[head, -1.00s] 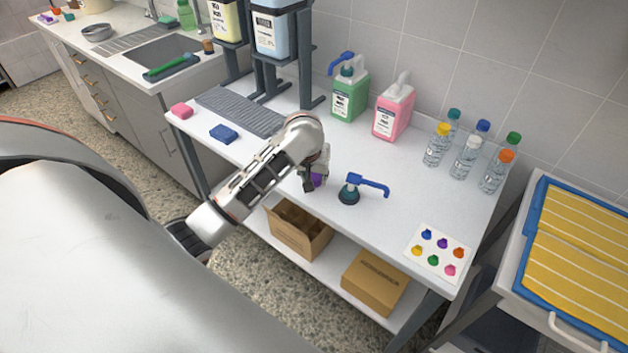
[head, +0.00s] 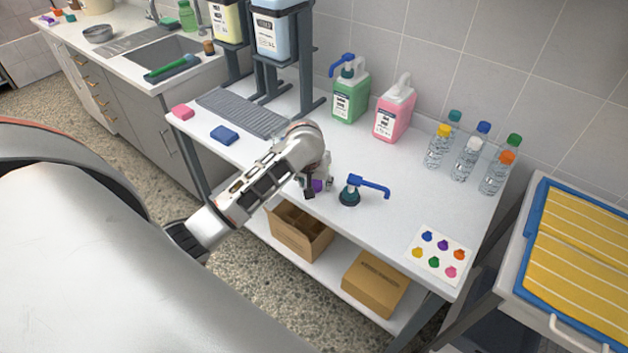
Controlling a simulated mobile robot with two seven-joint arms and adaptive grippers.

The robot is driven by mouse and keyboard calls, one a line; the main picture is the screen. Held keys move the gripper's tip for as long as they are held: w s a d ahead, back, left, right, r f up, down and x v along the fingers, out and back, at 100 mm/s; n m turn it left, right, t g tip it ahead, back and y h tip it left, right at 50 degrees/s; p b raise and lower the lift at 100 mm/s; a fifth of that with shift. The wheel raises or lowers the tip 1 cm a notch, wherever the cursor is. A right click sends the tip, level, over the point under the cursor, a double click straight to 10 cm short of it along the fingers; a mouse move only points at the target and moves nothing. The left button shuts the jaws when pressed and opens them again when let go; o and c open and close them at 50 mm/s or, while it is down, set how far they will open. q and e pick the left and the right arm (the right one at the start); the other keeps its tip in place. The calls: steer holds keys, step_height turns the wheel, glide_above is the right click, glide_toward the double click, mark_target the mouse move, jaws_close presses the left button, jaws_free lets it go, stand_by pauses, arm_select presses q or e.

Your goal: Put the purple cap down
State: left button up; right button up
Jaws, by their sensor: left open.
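The purple cap (head: 317,186) shows low at the front part of the white table (head: 390,215). My left gripper (head: 314,189) is right at the cap, with its dark fingers beside it. The jaws are open, and the cap appears to be at table height between or just behind the fingers. The gripper hides part of the cap, so I cannot tell whether they touch. My right gripper is not in view.
A blue-and-dark pump head (head: 350,192) stands close to the right of the cap. Green (head: 350,98) and pink jugs (head: 394,112) and several capped bottles (head: 466,158) stand behind. A card with coloured spots (head: 438,256) lies at the front right. Blue (head: 224,135) and pink sponges (head: 182,112) lie left.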

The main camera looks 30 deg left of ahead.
arm_select(q)
steer(key=v, duration=1.2)
steer(key=shift+r, duration=0.15)
steer(key=shift+s, duration=0.1)
steer(key=s+f+m+y, duration=0.1)
steer(key=s+f+m, duration=0.3)
steer(key=s+f, duration=0.5)
steer(key=s+a+r+m+t+y, duration=0.1)
steer(key=s+r+m+t+y, duration=0.15)
steer(key=s+m, duration=0.7)
steer(key=s+d+f+n+t+h, duration=0.2)
steer(key=d+f+n+h, duration=0.3)
steer(key=d+f, duration=0.9)
step_height(320, 180, down, 3)
steer(key=shift+r+t+h, duration=0.1)
steer(key=shift+t+h, duration=0.75)
steer(key=shift+h, duration=0.2)
